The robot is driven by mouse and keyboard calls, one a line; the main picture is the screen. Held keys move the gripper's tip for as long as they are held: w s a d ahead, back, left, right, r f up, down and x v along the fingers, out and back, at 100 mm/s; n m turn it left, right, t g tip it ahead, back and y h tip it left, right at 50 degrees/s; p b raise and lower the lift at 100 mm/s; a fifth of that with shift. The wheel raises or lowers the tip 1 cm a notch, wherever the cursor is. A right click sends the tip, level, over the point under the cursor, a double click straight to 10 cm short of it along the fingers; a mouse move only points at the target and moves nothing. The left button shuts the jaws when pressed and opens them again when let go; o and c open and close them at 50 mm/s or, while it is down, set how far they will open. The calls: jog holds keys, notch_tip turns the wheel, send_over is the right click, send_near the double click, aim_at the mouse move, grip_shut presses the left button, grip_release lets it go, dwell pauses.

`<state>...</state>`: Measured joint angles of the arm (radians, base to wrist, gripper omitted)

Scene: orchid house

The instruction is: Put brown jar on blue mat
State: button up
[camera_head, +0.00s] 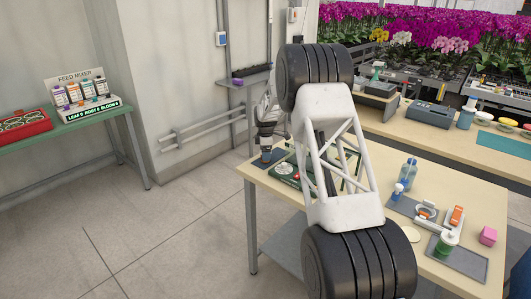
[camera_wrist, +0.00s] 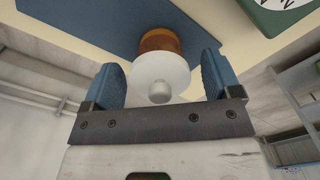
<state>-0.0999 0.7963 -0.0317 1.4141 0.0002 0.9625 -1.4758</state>
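The brown jar (camera_wrist: 160,41) shows in the wrist view with a white lid and knob (camera_wrist: 160,78) facing my camera. It stands upright against the blue mat (camera_wrist: 95,20), and its base looks to be on the mat. My gripper (camera_wrist: 162,80) has its two blue fingers on either side of the jar, with a visible gap on both sides. Its fingers are apart and hold nothing. In the head view my gripper (camera_head: 266,147) is over the blue mat (camera_head: 275,157) at the table's far left corner. The jar cannot be made out there.
My arm hides the middle of the wooden table (camera_head: 470,190). A green-framed board (camera_head: 287,174) lies beside the mat. A bottle (camera_head: 409,171), an orange item (camera_head: 456,215), a green-labelled jar (camera_head: 446,243) and a pink cube (camera_head: 488,236) stand at the right. A wall is behind.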

notch_tip(320, 180, up, 12)
jog(key=shift+r, duration=0.15)
dwell(0.8)
dwell(0.6)
jog(key=s+d+r+m, duration=0.3)
jog(key=s+r, duration=0.4)
jog(key=s, duration=0.5)
jog(key=s+d+r+m+t, duration=0.1)
jog(key=s+d+r+m, duration=0.15)
jog(key=s+r, duration=0.7)
jog(key=s+d+r+m, duration=0.2)
jog(key=s+r+m, duration=0.2)
jog(key=s, duration=1.1)
jog(key=s+d+f+m, duration=0.1)
jog(key=s+f+m, duration=0.1)
jog(key=s, duration=1.1)
jog(key=s+d+f+m+t, duration=0.1)
jog(key=s+f+m, duration=0.1)
jog(key=s, duration=1)
jog(key=s+d+f+m, duration=0.1)
jog(key=s+m, duration=0.3)
jog(key=s, duration=0.9)
jog(key=shift+s+d+f+m+t, duration=0.2)
jog(key=shift+s+f+m+t, duration=0.15)
jog(key=shift+f, duration=0.45)
